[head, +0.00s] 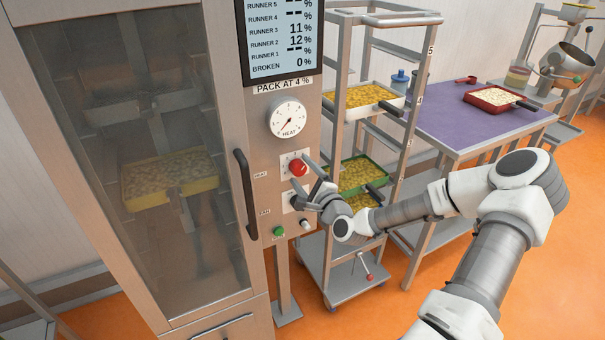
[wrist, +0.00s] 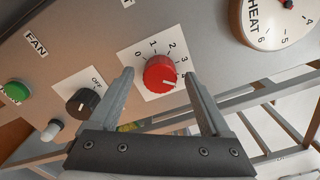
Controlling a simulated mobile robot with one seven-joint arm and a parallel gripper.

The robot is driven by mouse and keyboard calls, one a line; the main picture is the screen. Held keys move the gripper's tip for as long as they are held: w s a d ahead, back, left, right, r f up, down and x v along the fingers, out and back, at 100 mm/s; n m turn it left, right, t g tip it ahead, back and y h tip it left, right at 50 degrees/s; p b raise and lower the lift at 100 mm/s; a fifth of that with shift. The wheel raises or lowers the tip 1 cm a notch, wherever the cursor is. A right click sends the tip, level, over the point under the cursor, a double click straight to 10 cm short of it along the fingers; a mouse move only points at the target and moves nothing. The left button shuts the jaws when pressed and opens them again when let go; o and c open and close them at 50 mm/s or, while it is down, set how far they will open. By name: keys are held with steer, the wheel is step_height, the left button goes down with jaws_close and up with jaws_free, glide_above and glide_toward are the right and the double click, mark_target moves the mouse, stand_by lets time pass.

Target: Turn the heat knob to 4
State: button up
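The red heat knob (wrist: 160,74) sits on a white plate marked 0 to 4 in the wrist view. A white mark on its face lies toward the lower right, on the side of the 4; the exact reading is hard to tell. The knob also shows on the machine's panel in the head view (head: 298,168). My gripper (wrist: 159,76) is open, with one finger on each side of the knob and gaps visible. In the head view my gripper (head: 300,174) reaches the panel from the right. The round HEAT gauge (head: 289,118) is above the knob.
A black fan knob (wrist: 83,102) and a green button (wrist: 15,93) are beside the heat knob. A dark door handle (head: 245,194) stands left of the panel. A rack (head: 341,110) with trays stands right, before a purple table (head: 455,122).

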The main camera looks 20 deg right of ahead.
steer(key=s+p, duration=0.1)
steer(key=s, duration=1.6)
steer(key=shift+s+d+p, duration=0.2)
steer(key=shift+d+p, duration=0.1)
steer(key=shift+p, duration=0.1)
steer(key=shift+f, duration=0.1)
